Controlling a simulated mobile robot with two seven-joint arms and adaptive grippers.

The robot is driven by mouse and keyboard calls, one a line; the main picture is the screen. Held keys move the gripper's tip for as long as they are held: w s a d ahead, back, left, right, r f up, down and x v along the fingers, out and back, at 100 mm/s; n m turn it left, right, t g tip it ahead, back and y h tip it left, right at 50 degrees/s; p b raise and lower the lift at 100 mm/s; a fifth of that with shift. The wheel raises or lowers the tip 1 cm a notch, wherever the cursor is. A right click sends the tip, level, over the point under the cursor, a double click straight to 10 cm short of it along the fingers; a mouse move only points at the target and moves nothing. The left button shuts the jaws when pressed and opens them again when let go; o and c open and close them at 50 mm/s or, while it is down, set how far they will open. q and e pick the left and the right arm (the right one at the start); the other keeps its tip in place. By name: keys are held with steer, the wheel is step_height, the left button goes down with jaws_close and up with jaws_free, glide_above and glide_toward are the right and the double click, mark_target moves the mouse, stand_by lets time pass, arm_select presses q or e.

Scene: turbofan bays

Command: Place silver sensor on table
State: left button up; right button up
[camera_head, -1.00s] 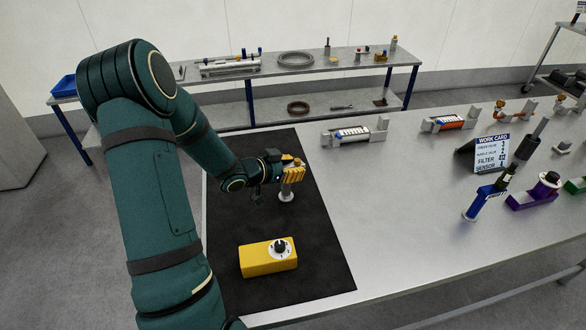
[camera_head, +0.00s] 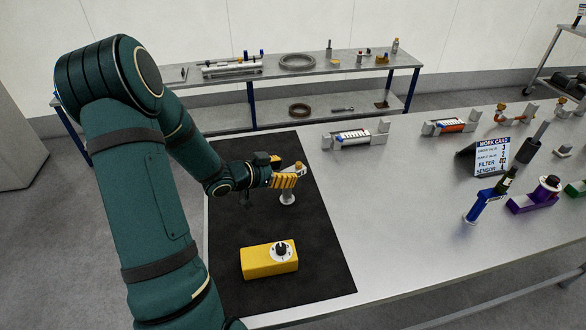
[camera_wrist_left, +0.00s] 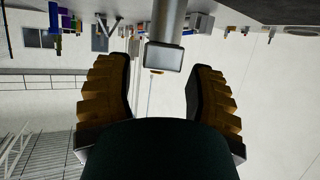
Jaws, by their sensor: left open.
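The silver sensor (camera_head: 288,198) stands upright on the black mat (camera_head: 240,215) at the left part of the table (camera_head: 390,215). My left gripper (camera_head: 291,177) is at its upper part and hides some of it. In the left wrist view, which looks upside down, the sensor (camera_wrist_left: 166,50) shows between and a little beyond the spread fingers, with a gap on both sides. My left gripper (camera_wrist_left: 164,88) is open and holds nothing. My right gripper is in neither view.
A yellow box with a dial (camera_head: 262,261) sits nearer on the mat. Parts in holders (camera_head: 352,137), a work card (camera_head: 491,157), a blue stand (camera_head: 480,205) and a purple stand (camera_head: 532,200) stand to the right. The table's middle is bare. A back shelf (camera_head: 345,68) holds parts.

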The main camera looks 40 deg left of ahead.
arm_select(q)
steer(key=p+v, duration=0.1)
steer(key=v, duration=0.7)
steer(key=shift+s, duration=0.1)
stand_by(0.4)
